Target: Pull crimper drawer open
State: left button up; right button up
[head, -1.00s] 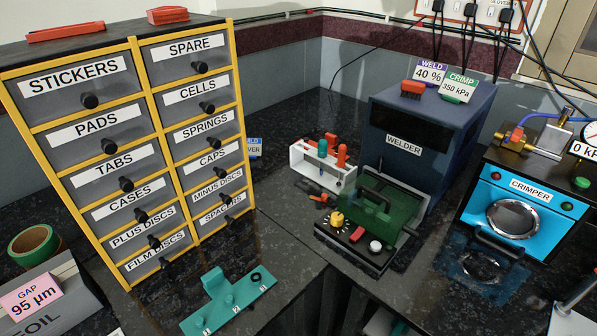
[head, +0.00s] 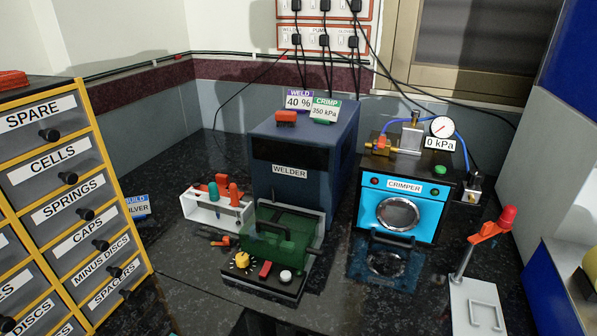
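The crimper (head: 403,186) stands at the right of the head view, a black box with a bright blue front and a round metal-rimmed window (head: 397,215). A dark bar handle (head: 392,240) sits low at its front. Below the handle, a dark bluish patch with a ring shape lies on the glossy counter; it looks like a reflection of the front. I see no clear gap at the drawer, but cannot tell for sure whether it is fully shut. Neither of my grippers is in view.
Left of the crimper is the dark blue welder (head: 302,150) with a green-covered fixture (head: 275,240) before it. A white plate (head: 476,305) with a red-tipped lever (head: 490,226) stands to the right. A labelled drawer cabinet (head: 62,190) is at left. Counter before the crimper is clear.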

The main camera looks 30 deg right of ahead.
aim_at(375, 214)
jog(key=z, duration=1.55)
